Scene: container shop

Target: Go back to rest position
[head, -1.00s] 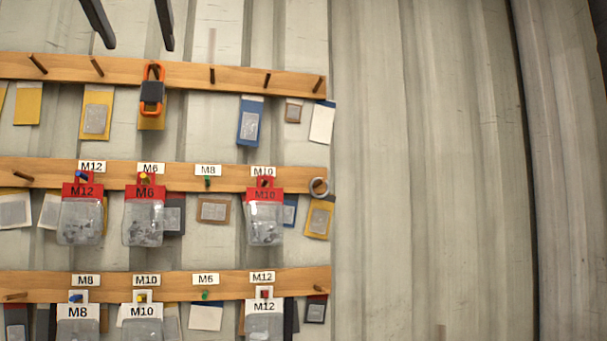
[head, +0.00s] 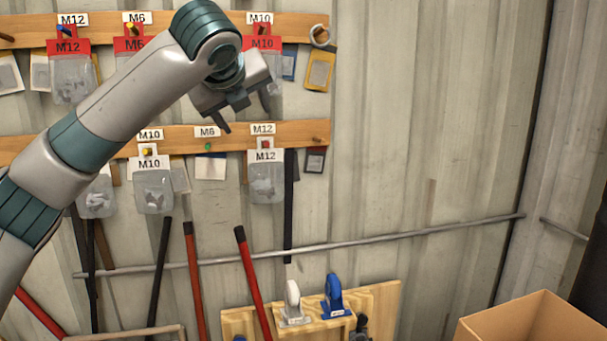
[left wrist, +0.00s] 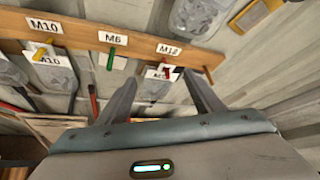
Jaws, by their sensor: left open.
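My left gripper (head: 248,122) hangs in front of the pegboard rails at the end of my left arm. Its two fingers are apart, and the left wrist view (left wrist: 160,92) shows nothing held between them. Behind it, the red-topped M10 bag (head: 263,43) on the upper rail is partly hidden. The red-topped M12 bag (head: 70,75) hangs at left, and my arm covers part of the red-topped M6 bag (head: 130,44). On the lower rail hang a white-topped M10 bag (head: 153,188) and M12 bag (head: 266,182). The green M6 peg (head: 208,147) there is bare. My right gripper is not in view.
Long-handled tools (head: 250,275) stand against the wall below the rails, crossed by a metal bar (head: 400,236). An open cardboard box (head: 535,320) is at lower right.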

